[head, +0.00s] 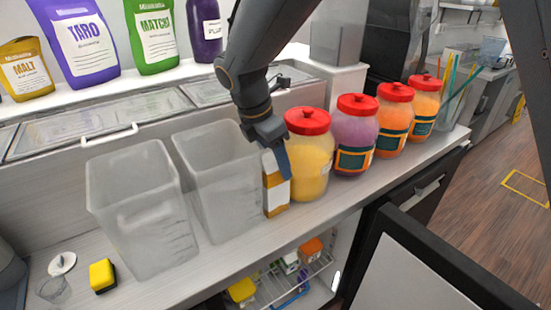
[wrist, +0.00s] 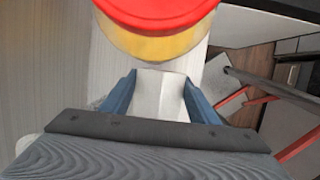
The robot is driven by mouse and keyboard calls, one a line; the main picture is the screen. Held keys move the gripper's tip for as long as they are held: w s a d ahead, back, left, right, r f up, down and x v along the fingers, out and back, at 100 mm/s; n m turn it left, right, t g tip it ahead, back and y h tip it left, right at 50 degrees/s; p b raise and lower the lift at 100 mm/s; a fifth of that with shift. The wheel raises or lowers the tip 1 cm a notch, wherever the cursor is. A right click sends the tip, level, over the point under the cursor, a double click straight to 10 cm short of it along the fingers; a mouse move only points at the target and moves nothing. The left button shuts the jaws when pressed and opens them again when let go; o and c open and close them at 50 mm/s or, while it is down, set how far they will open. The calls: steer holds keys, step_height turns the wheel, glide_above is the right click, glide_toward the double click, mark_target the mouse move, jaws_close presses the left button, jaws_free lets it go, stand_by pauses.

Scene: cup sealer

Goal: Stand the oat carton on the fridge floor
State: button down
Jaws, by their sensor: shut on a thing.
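The oat carton (head: 276,194), orange-brown and white, stands upright at the counter's front edge, between a clear bin and a yellow jar. My gripper (head: 275,158) reaches down from above with its blue fingers around the carton's top. In the wrist view the blue fingers (wrist: 160,98) press on both sides of the white carton top (wrist: 161,92). Whether the carton's base touches the counter I cannot tell. The fridge (head: 290,278) under the counter is open, with its door (head: 420,265) swung out to the right. Its floor is mostly hidden by the rack and items.
Red-lidded jars (head: 309,150) stand in a row right of the carton, the yellow one very close. Two clear bins (head: 140,205) stand to the left. A wire rack (head: 300,283) in the fridge holds several cartons. A yellow sponge (head: 102,276) lies at the lower left.

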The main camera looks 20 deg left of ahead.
steer(key=c, duration=1.1)
jaws_free()
steer(key=shift+f, duration=0.1)
steer(key=o, duration=0.4)
